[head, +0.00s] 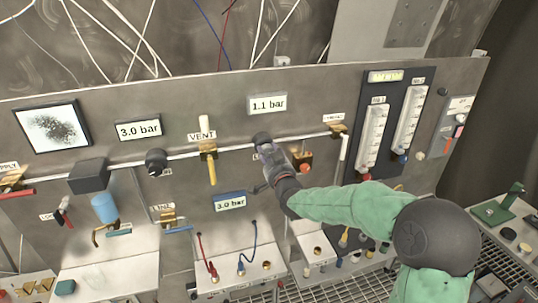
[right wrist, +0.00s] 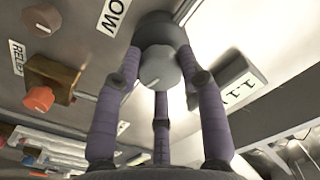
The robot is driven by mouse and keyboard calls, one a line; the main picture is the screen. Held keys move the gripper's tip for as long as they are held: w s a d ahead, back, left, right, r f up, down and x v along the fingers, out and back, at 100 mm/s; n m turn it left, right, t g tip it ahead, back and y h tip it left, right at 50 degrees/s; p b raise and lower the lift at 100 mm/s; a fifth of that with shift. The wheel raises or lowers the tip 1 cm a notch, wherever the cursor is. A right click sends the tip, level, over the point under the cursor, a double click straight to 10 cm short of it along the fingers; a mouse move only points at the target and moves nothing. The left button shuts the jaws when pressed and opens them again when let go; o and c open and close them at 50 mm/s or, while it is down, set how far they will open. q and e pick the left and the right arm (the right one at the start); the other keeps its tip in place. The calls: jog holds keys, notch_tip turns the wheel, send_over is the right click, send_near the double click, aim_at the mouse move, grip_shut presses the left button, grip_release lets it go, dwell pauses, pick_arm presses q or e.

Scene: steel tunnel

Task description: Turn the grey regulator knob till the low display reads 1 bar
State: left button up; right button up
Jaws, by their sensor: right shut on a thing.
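The grey regulator knob (right wrist: 160,68) shows in the right wrist view, with a pale pointer line on its face and a dark body behind it. The three purple-grey fingers of my right gripper (right wrist: 161,80) are shut around it. In the head view my right gripper (head: 268,152) reaches the pipe below the low display (head: 268,104), which reads 1.1 bar, and covers most of the knob. That display also shows at a slant in the right wrist view (right wrist: 239,80). My left gripper is not in view.
A red-orange knob (head: 305,168) on a brass block sits close right of my right gripper. Another display (head: 138,128) and a lower one (head: 230,202) both read 3.0 bar. The yellow vent lever (head: 212,172) hangs to the left. Flow tubes (head: 373,135) stand further right.

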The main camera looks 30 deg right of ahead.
jog(key=shift+a+f, duration=0.2)
jog(key=shift+f, duration=0.3)
jog(key=o, duration=1.1)
jog(key=shift+o, duration=0.2)
jog(key=shift+w+r, duration=0.1)
jog(key=shift+r, duration=0.15)
jog(key=shift+d, duration=0.1)
jog(key=shift+s+r, duration=0.1)
jog(key=shift+s, duration=0.45)
jog(key=v, duration=1.1)
